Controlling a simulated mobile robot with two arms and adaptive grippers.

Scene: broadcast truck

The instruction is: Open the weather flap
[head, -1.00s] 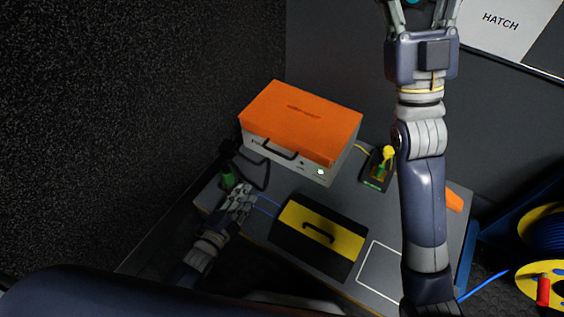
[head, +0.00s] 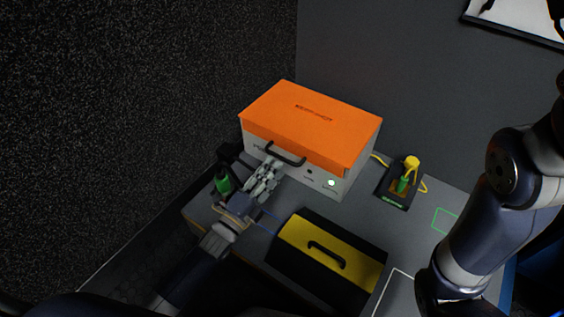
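The orange weather flap (head: 315,120) lies closed over the top of a pale box (head: 325,183) at the back of the table. A black handle (head: 287,158) sits at the flap's front edge. My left gripper (head: 269,171) is just below the handle's left end, in front of the box face. Its fingers look close together, and I cannot tell whether they touch the handle or how far they are open. My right arm rises along the right side, and its gripper is not clearly in view.
A yellow and black toolbox (head: 335,250) stands in front of the box. A dark holder (head: 398,190) with a yellow and green item stands to its right. A green bottle-like object (head: 223,184) is left of my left gripper. Green and white outlines mark the table at right.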

